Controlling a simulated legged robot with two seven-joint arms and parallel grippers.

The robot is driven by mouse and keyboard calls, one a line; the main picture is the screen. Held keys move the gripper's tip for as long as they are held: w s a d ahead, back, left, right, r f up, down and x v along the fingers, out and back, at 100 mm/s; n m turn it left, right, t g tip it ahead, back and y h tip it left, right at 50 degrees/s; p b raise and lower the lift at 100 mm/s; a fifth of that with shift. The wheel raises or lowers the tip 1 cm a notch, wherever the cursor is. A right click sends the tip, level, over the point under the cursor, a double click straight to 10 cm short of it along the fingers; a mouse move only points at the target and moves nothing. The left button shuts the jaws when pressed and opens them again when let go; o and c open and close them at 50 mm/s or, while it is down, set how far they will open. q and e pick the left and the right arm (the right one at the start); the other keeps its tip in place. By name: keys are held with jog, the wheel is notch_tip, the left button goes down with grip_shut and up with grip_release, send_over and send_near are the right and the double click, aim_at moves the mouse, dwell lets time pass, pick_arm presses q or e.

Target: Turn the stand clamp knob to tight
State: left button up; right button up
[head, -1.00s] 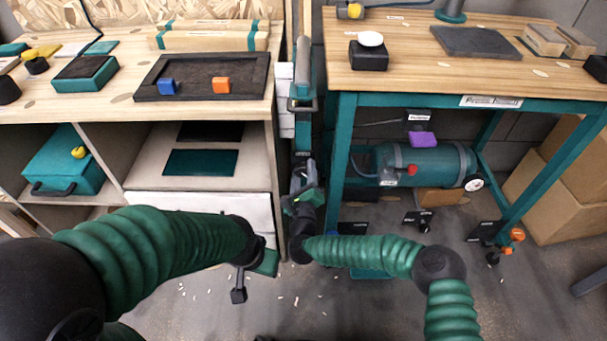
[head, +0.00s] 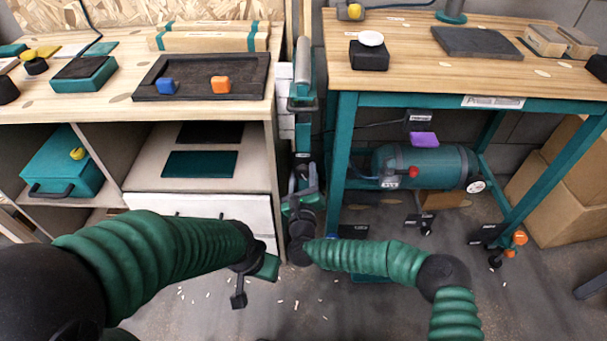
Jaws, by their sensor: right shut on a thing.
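The roller stand (head: 304,110) stands upright in the gap between the two benches, with a grey roller at its top and a teal post. My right gripper (head: 303,176) is at the lower part of the post, shut on the stand clamp knob. The knob is hidden by the gripper and wrist, so its turn position cannot be read. My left gripper (head: 239,294) hangs low in front of the left cabinet, away from the stand. Its fingers are too small and dark to tell whether they are open.
The left bench carries a dark tray (head: 147,95) with a blue and an orange block. The right bench's teal leg (head: 341,165) stands close beside my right gripper. A green compressor (head: 440,165) lies under that bench. Pale chips litter the floor.

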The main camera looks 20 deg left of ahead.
jog(key=o, duration=1.3)
jog(key=shift+f, duration=0.4)
jog(key=shift+r, duration=0.2)
jog(key=shift+s, duration=0.1)
jog(key=p+v, duration=0.7)
jog(key=v, duration=0.9)
jog(key=shift+s, duration=0.3)
jog(key=shift+d, duration=0.1)
